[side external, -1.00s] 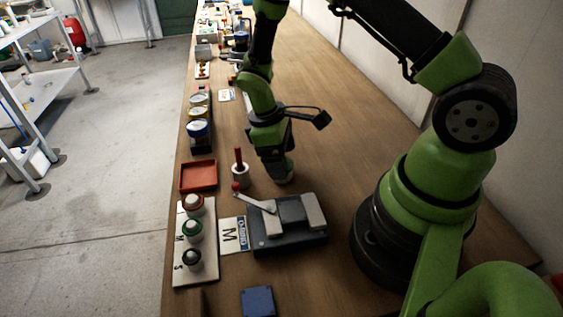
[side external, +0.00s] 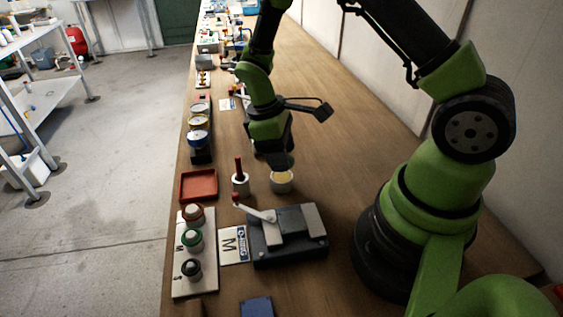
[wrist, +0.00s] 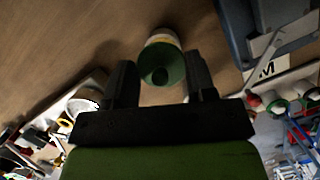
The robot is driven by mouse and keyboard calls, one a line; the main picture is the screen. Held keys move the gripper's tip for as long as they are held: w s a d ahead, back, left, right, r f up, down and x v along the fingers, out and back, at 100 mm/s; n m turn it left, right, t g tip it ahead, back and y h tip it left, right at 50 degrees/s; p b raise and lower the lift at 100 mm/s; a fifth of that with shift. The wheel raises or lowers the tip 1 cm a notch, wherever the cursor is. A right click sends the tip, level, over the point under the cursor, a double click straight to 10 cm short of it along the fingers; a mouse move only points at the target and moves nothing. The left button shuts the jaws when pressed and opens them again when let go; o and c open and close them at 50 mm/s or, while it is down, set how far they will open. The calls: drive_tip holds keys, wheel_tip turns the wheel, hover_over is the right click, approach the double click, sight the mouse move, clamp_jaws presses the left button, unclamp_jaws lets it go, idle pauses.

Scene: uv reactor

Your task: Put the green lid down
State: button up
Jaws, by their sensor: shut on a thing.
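My gripper (wrist: 160,85) is shut on the green lid (wrist: 162,68), which shows between its two fingers in the wrist view with a dark round spot on it. Behind the lid is a pale cup (wrist: 161,37), partly covered by it. In the side view the cup (side external: 281,185) stands upright on the table with a yellowish top. My gripper (side external: 279,163) is just above this cup, pointing down. The lid cannot be made out in the side view.
A white holder with a red stick (side external: 240,183) stands left of the cup. A dark device with a lever (side external: 290,245) is in front. A red tray (side external: 198,186) and a white rack of red, green and black-ringed pieces (side external: 181,285) lie left. Table right of the cup is clear.

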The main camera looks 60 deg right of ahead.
drive_tip(key=v, duration=0.3)
drive_tip(key=s+v, duration=0.1)
drive_tip(key=v, duration=0.1)
drive_tip(key=shift+d+r, duration=0.2)
drive_tip(key=shift+d, duration=0.05)
drive_tip(key=shift+w+r, duration=0.15)
drive_tip(key=shift+r, duration=0.2)
hover_over(251, 169)
wheel_tip(251, 169, down, 2)
drive_tip(key=f, duration=1)
drive_tip(key=shift+w+a, duration=0.2)
drive_tip(key=shift+w, duration=0.1)
drive_tip(key=shift+f, duration=0.15)
drive_tip(key=o, duration=0.6)
